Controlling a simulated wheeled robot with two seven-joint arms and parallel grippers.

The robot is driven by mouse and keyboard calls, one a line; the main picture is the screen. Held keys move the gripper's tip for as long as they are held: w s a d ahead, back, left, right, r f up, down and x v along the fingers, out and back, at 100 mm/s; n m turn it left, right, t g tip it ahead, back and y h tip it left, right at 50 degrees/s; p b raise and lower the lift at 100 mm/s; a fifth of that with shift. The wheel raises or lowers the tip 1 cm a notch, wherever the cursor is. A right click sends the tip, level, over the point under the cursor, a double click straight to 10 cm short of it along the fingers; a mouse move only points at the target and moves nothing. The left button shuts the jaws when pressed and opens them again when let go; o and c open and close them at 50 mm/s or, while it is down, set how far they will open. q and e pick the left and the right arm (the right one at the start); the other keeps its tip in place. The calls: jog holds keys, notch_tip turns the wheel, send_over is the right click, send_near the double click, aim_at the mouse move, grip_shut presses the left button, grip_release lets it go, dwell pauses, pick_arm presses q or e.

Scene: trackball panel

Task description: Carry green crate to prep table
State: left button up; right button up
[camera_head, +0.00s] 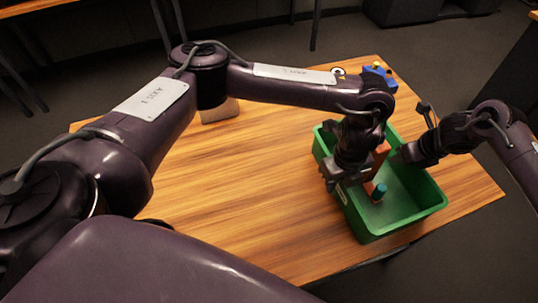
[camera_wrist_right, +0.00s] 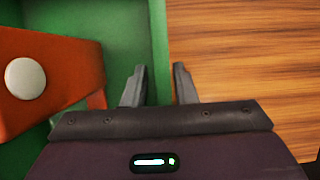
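The green crate (camera_head: 419,205) stands on the wooden table at the right. An orange-red block with a white round spot (camera_wrist_right: 60,80) and a teal cylinder (camera_head: 379,192) are inside it. My left gripper (camera_head: 345,182) is at the crate's left wall; my arm hides its fingertips, so I cannot tell whether it grips the wall. My right gripper (camera_head: 408,153) is at the crate's opposite wall. In the right wrist view its two fingers (camera_wrist_right: 158,88) are apart, one on the inner side of the green rim and one over the table side, with a gap showing.
The wooden table (camera_head: 240,200) has free room left of the crate. A blue item with yellow parts (camera_head: 380,77) and a small black-and-white round thing (camera_head: 338,72) lie at the far edge. A beige object (camera_head: 220,111) sits behind my left arm. Other furniture stands beyond the grey floor.

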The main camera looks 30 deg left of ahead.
pick_arm(q)
notch_tip(320, 180, up, 12)
jog(key=shift+f, duration=0.25)
jog(key=shift+r, duration=0.1)
pick_arm(e)
jog(key=shift+r, duration=0.2)
jog(key=v, duration=1.1)
jog(key=shift+s+d+r, duration=0.2)
jog(key=shift+r, duration=0.05)
